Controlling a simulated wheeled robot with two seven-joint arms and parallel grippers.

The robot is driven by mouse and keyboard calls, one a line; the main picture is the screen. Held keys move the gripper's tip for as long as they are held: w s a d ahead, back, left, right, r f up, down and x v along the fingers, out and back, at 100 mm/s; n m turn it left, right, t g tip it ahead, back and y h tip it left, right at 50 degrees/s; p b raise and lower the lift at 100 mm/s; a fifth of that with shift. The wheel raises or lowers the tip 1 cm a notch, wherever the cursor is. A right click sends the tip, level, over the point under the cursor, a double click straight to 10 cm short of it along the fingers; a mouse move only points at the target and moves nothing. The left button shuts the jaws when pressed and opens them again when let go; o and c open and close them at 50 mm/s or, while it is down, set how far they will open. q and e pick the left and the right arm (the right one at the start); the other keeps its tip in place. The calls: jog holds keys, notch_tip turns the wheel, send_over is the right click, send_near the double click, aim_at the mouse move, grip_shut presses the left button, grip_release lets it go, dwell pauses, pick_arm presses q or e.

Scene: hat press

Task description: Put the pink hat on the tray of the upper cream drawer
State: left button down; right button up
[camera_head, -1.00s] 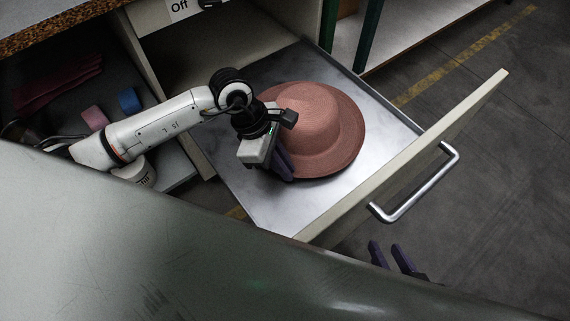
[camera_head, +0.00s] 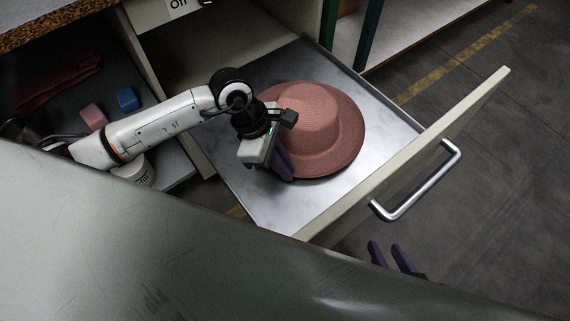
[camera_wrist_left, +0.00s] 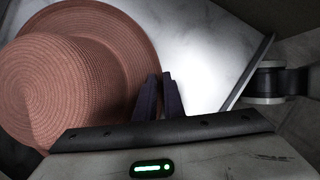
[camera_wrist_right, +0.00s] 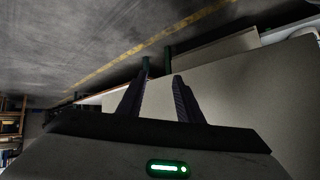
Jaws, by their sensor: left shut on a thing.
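The pink hat (camera_head: 318,125) lies brim down on the metal tray (camera_head: 240,195) of the pulled-out cream drawer (camera_head: 420,150). My left gripper (camera_head: 285,168) is at the hat's left brim. In the left wrist view the hat (camera_wrist_left: 75,75) fills the left side, and the left gripper's fingers (camera_wrist_left: 160,95) are close together at the brim's edge, shut on it. My right gripper (camera_head: 391,254) is outside the drawer, below its front; in the right wrist view its fingers (camera_wrist_right: 160,95) are apart with nothing between them.
The drawer's handle (camera_head: 420,190) sticks out to the right. At the left is an open compartment with a pink block (camera_head: 93,116), a blue block (camera_head: 128,99) and dark red gloves (camera_head: 55,82). A grey surface (camera_head: 130,250) covers the lower left. Floor is free at the right.

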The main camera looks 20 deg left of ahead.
pick_arm(q)
jog(key=shift+f, duration=0.2)
jog(key=c, duration=1.8)
grip_release()
jog(key=p+v, duration=0.2)
jog(key=v, duration=0.8)
jog(key=shift+r, duration=0.15)
